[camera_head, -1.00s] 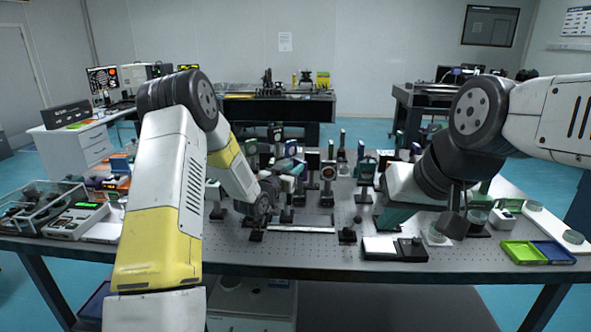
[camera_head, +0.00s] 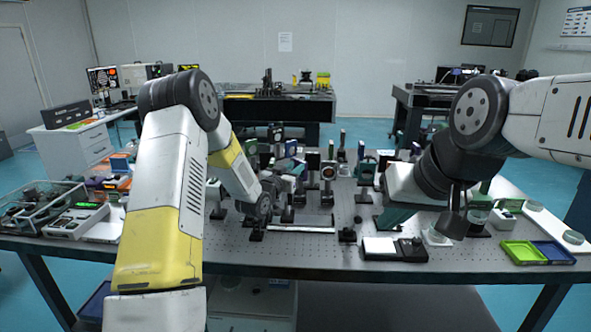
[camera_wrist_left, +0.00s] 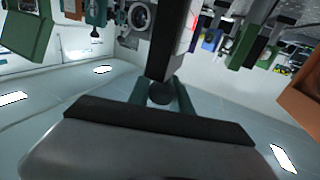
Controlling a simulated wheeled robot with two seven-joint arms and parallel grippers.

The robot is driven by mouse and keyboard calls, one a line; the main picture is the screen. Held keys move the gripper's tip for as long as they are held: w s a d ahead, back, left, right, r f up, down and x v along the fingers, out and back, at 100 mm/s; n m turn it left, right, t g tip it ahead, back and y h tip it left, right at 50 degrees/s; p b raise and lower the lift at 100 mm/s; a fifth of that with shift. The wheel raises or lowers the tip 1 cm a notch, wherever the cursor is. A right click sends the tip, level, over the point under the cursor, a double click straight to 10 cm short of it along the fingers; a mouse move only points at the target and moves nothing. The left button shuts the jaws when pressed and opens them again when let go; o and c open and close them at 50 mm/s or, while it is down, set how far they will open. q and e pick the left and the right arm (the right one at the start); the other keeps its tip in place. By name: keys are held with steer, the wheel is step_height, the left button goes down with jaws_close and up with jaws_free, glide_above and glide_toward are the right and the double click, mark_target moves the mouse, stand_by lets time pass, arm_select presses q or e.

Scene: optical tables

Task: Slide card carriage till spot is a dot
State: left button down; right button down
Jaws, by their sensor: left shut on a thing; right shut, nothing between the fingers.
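My left gripper (camera_wrist_left: 162,98) has teal fingers shut on a dark upright block (camera_wrist_left: 165,45) with a pale side, in the left wrist view. I cannot tell whether this block is the card carriage. In the head view the left hand is among crowded optics at the table's middle, behind a pale metal strip (camera_head: 301,229); its fingertips are hard to make out there. No card or light spot can be made out. My right gripper (camera_head: 454,226) is shut and empty, pointing down over the right part of the table.
Mounted optics crowd the optical table (camera_head: 300,255) behind the strip. A black-and-white device (camera_head: 394,248) stands at the front, with green and blue trays (camera_head: 522,252) at right. A clear bin (camera_head: 40,200) and a box with a green display (camera_head: 76,220) are at left.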

arm_select(q)
steer(key=d, duration=0.6)
steer(key=shift+s+d, duration=0.15)
steer(key=shift+d, duration=0.25)
steer(key=c, duration=1.2)
jaws_free()
steer(key=v, duration=0.7)
steer(key=shift+s+a, duration=0.2)
steer(key=shift+s, duration=0.15)
